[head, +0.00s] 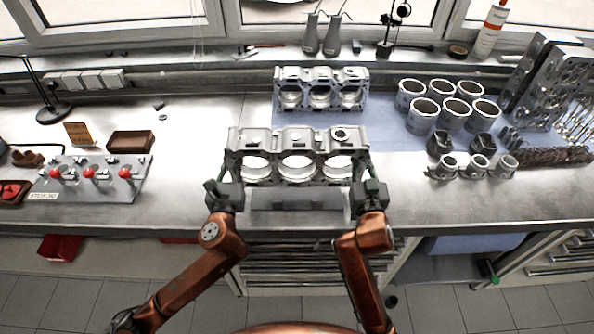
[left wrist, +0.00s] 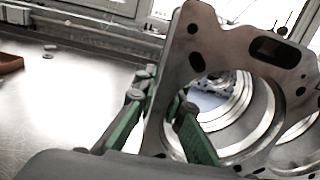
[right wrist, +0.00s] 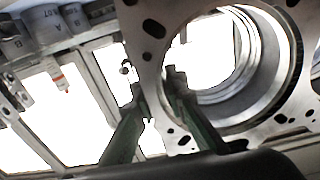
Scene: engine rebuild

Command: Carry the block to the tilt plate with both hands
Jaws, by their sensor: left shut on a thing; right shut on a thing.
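The grey block (head: 297,140) with three large bores is between my two grippers over the middle of the bench. My left gripper (head: 228,182) is shut on its left end wall, with green fingers either side of the metal; the block (left wrist: 200,45) fills the right of the left wrist view. My right gripper (head: 364,180) is shut on its right end wall, and the block (right wrist: 165,40) also shows in the right wrist view. A flat dark grey plate (head: 297,205), likely the tilt plate, lies just in front of and below the block, near the bench's front edge.
A similar three-bore block (head: 320,75) stands behind on the blue mat (head: 388,135). Several cylinder liners (head: 421,118) and small parts stand to the right. A panel with red knobs (head: 88,187) and a brown tray (head: 130,142) are on the left. Bare bench (head: 195,140) lies between.

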